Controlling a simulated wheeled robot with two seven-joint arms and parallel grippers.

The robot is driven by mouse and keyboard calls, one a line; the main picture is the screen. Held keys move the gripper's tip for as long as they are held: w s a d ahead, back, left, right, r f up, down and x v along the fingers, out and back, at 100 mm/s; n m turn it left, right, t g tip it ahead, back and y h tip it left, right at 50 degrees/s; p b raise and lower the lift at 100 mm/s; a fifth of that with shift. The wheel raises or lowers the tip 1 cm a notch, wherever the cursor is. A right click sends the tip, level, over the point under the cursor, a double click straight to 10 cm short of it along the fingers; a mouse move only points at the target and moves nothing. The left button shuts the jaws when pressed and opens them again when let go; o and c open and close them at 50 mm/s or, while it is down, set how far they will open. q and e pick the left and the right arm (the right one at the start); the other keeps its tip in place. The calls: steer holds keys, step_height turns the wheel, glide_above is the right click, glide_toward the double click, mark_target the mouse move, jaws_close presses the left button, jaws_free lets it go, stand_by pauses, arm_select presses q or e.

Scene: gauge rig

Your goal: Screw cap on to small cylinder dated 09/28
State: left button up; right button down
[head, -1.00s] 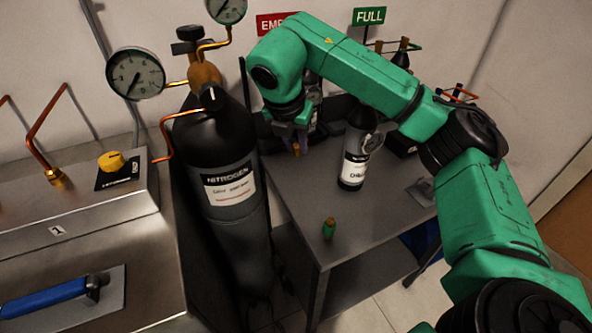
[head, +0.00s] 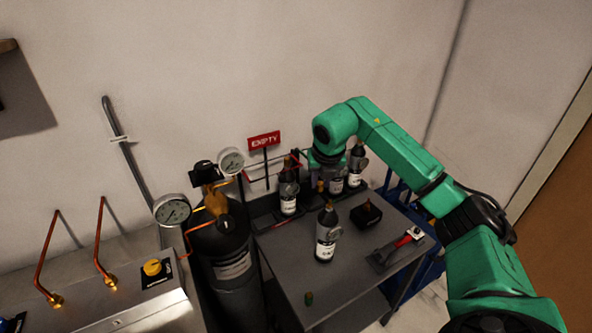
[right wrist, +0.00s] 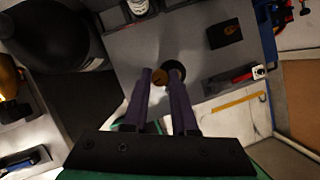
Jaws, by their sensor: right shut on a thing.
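Several small dark cylinders with white labels stand on the grey table (head: 385,222). One cylinder (head: 327,240) stands apart near the middle; others are at the back left (head: 288,197) and behind my gripper (head: 356,163). Their dates are too small to read. My right gripper (head: 321,181) is above the table among them, shut on a small brass-coloured cap (right wrist: 160,77), seen between the fingertips in the right wrist view. A dark round shape lies just beyond one fingertip there; I cannot tell whether they touch. My left gripper is not in view.
A small green-and-brass piece (head: 309,298) stands near the table's front edge. A large nitrogen cylinder (head: 228,262) with gauges stands left of the table. A dark block (head: 366,214) and a red-handled tool (head: 403,241) lie to the right. A red EMPTY sign (head: 264,141) stands behind.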

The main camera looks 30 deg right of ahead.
mark_target(330, 200)
arm_select(q)
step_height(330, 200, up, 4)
steer(key=p, duration=0.2)
arm_select(e)
steer(key=shift+s+d+r+b, duration=0.3)
steer(key=shift+d+r, duration=0.15)
steer(key=shift+d, duration=0.3)
steer(key=shift+s+d+r+b, duration=0.15)
steer(key=shift+s+d+r, duration=0.2)
steer(key=shift+d, duration=0.4)
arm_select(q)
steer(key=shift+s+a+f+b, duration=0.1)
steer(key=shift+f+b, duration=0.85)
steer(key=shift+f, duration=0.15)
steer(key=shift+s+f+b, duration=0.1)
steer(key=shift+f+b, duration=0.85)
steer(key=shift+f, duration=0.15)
arm_select(e)
steer(key=shift+f, duration=2.45)
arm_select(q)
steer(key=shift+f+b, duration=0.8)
arm_select(e)
steer(key=shift+f, duration=1.1)
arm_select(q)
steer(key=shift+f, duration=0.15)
arm_select(e)
steer(key=shift+s+f, duration=0.1)
steer(key=shift+f, duration=0.1)
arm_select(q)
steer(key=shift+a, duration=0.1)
